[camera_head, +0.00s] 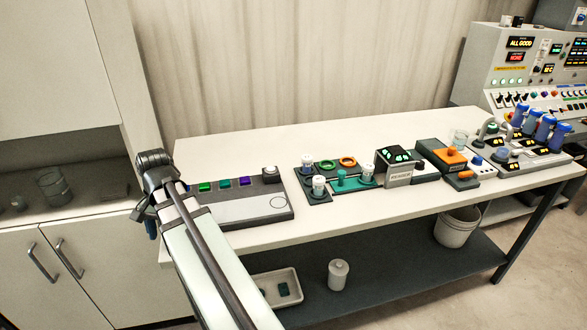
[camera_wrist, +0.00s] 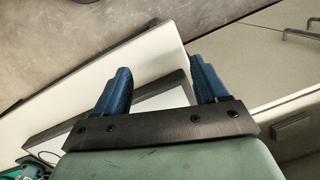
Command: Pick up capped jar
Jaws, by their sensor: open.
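Small jars with pale caps stand on the dark trays near the middle of the table: one at the back left (camera_head: 307,162), one in front of it (camera_head: 318,186), one to the right (camera_head: 367,173). A larger white lidded jar (camera_head: 338,273) stands on the lower shelf. I cannot tell which one the task means. My gripper (camera_wrist: 161,82) is open, its two blue fingers apart with nothing between them. In the head view it hangs at the table's left end, mostly hidden by my arm, well left of the jars. No jar shows in the wrist view.
A grey panel (camera_head: 262,208) with coloured keys lies between my arm and the trays. A reader box (camera_head: 394,167) and an orange-topped unit (camera_head: 448,157) stand right of the jars. The table's back strip (camera_head: 270,142) is clear. A bucket (camera_head: 457,228) sits below.

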